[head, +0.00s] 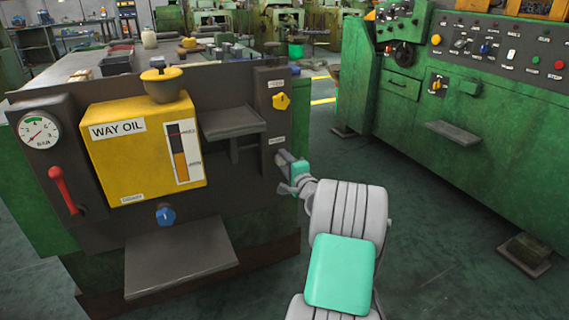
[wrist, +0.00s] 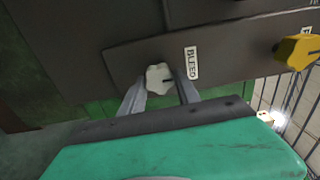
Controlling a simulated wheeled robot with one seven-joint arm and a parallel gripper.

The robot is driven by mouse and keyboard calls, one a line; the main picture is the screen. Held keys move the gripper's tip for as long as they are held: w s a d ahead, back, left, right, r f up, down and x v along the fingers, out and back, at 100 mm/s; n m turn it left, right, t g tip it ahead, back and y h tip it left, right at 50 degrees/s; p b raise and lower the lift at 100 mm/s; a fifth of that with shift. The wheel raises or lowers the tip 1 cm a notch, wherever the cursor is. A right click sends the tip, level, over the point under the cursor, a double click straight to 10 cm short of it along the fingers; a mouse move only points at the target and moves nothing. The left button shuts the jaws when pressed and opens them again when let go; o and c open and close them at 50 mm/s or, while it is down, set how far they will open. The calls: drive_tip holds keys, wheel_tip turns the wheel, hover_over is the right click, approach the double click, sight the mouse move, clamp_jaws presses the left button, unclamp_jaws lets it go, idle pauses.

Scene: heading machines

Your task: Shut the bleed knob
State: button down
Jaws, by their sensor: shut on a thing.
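The bleed knob (wrist: 158,76) is a pale grey lobed knob on a dark panel (wrist: 130,52), beside a white label (wrist: 191,63) reading BLEED. My gripper (wrist: 161,88) is shut on the knob, with one finger on each side of it in the wrist view. In the head view my gripper (head: 288,164) reaches the right end of the machine's front panel, below a yellow knob (head: 281,101).
A yellow WAY OIL tank (head: 120,165), a red lever (head: 63,187), a gauge (head: 39,131) and a blue knob (head: 165,214) are on the same front. A grey shelf (head: 230,123) juts out left of my gripper. A green control cabinet (head: 490,130) stands right, across open floor.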

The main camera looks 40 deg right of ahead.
drive_tip(key=c, duration=0.9)
unclamp_jaws()
drive_tip(key=p+v, duration=0.1)
drive_tip(key=v, duration=0.6)
drive_tip(key=shift+s+a+p, duration=0.2)
drive_tip(key=shift+s+p, duration=0.15)
drive_tip(key=shift+s, duration=0.05)
